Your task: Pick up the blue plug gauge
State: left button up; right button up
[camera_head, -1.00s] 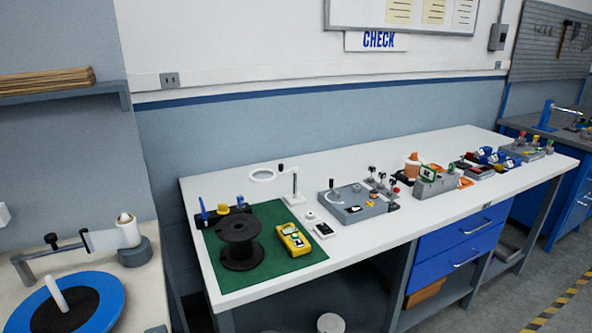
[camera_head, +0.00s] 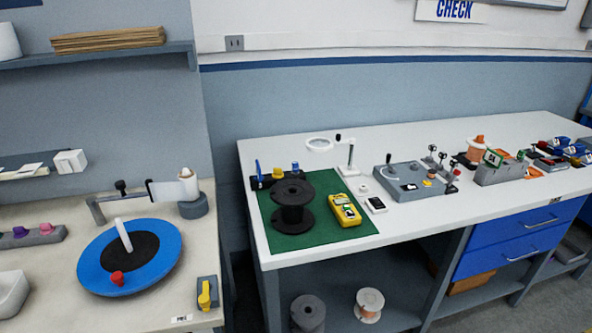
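A small dark rack (camera_head: 266,184) stands at the left back corner of the green mat (camera_head: 310,237) on the white bench. A slim blue upright piece (camera_head: 259,170) stands at the rack's left end; it looks like the blue plug gauge, though it is too small to be sure. A yellow piece (camera_head: 278,173) stands in the middle of the rack, and a shorter blue-topped piece (camera_head: 295,167) at its right end. A black spool (camera_head: 293,207) stands just in front and partly hides the rack. Neither of my grippers is in view.
A yellow meter (camera_head: 345,210) lies on the mat's right part. A ring magnifier on a stand (camera_head: 319,145) is behind it. A grey pulley fixture (camera_head: 411,182) stands farther right. A side table at left holds a blue turntable (camera_head: 170,247). Spools (camera_head: 369,305) sit on the lower shelf.

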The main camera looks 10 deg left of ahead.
aim_at(295, 171)
jog(key=i+l, duration=0.2)
jog(key=l, duration=0.2)
jog(key=i+l, duration=0.25)
jog(key=l, duration=0.15)
jog(key=i+l, duration=0.2)
jog(key=l, duration=0.2)
jog(key=i+l+u, duration=0.1)
jog(key=i+l, duration=0.15)
jog(key=l, duration=0.15)
jog(key=l+u, duration=0.15)
jog(key=u, duration=1.15)
jog(key=i+l, duration=0.05)
